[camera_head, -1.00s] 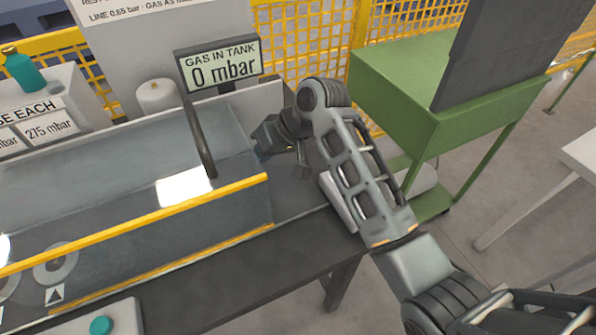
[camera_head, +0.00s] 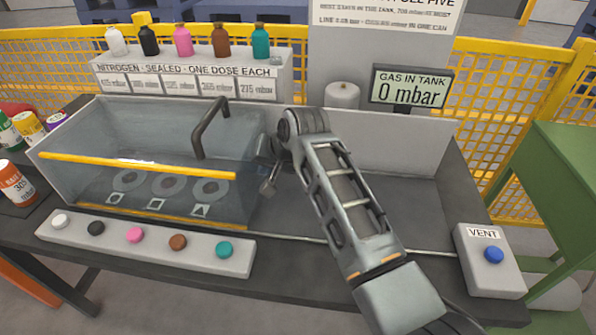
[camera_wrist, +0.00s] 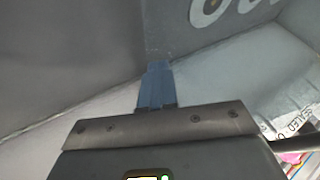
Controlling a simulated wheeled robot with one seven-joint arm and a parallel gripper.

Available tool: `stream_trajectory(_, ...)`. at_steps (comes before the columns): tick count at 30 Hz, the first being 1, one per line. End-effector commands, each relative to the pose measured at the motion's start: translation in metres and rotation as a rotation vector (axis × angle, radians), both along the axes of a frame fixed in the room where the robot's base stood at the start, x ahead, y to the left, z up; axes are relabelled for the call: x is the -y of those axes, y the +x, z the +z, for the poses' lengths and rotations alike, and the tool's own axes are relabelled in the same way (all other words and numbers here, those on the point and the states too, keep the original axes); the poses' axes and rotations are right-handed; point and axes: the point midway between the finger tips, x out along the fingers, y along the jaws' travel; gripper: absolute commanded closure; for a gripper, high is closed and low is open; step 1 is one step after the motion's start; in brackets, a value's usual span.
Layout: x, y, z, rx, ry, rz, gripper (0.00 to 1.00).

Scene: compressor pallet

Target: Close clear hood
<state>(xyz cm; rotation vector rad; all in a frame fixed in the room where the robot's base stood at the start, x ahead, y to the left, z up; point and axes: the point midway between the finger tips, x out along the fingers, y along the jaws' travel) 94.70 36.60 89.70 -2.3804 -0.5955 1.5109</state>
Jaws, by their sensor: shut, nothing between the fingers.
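A strip of coloured buttons (camera_head: 140,245) lies along the bench front. A vent box (camera_head: 488,262) with a blue button stands at the right. Several bottles (camera_head: 183,42) stand on a rack behind. A display (camera_head: 411,88) reads 0 mbar.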

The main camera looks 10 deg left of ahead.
Motion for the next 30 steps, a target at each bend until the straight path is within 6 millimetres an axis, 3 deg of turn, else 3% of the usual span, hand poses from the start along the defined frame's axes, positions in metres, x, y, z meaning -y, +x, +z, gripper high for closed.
stream_trajectory(4, -0.021, 0.0, -0.001, 0.0, -0.001, 0.002, 1.0)
stream_trajectory(11, -0.031, 0.0, 0.0, 0.001, 0.0, 0.0, 1.0)
stream_trajectory(24, -0.033, 0.0, 0.002, 0.004, 0.005, 0.004, 1.0)
stream_trajectory(30, -0.02, 0.002, 0.003, 0.0, 0.002, 0.0, 1.0)
